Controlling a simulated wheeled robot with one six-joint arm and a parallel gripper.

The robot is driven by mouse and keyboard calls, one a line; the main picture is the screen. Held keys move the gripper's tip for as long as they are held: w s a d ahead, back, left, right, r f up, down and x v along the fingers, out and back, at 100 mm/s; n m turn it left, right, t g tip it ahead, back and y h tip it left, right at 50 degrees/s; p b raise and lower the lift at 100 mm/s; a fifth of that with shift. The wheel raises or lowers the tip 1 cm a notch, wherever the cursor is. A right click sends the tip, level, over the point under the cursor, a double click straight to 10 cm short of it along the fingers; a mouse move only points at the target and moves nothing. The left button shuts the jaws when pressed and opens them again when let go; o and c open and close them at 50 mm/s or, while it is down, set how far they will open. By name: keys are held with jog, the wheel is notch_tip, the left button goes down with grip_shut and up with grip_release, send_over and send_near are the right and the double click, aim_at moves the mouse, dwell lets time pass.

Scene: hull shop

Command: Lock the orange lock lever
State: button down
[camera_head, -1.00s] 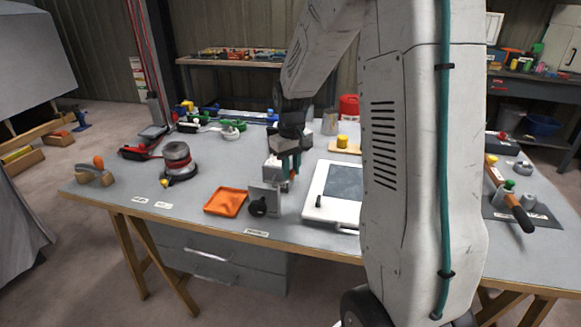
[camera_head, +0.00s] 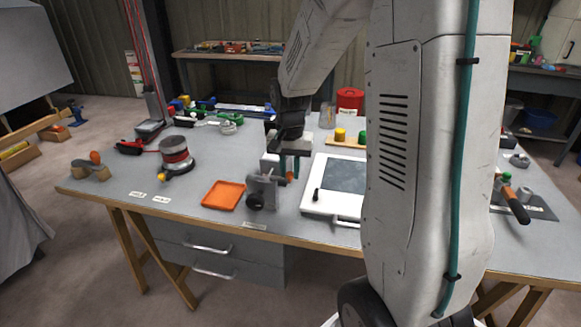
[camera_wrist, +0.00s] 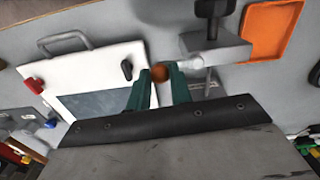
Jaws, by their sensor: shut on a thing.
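The orange lock lever shows as an orange knob (camera_wrist: 159,73) on a pale arm (camera_wrist: 184,63) in the wrist view. The arm runs to a grey clamp block (camera_wrist: 228,48) with a black knob. In the head view the block (camera_head: 264,184) stands near the front edge of the table, and a bit of orange (camera_head: 291,176) shows beside it. My gripper (camera_wrist: 160,82) has its teal fingers either side of the orange knob and is shut on it. In the head view my gripper (camera_head: 284,166) is low over the table, partly hiding the lever.
An orange tray (camera_head: 224,195) lies left of the block. A white case (camera_head: 320,207) with a dark panel lies close on the right. A sander-like tool (camera_head: 175,155) stands further left. My arm hides part of the table's right side. Bare tabletop lies behind the tray.

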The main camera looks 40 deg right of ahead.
aim_at(289, 173)
jog(key=shift+s+a+m, duration=0.1)
jog(key=shift+a+m, duration=0.05)
jog(key=shift+m, duration=0.35)
jog(key=c, duration=1.3)
grip_release()
notch_tip(289, 173, up, 8)
jog(key=shift+f, duration=0.1)
jog(key=shift+a, duration=0.1)
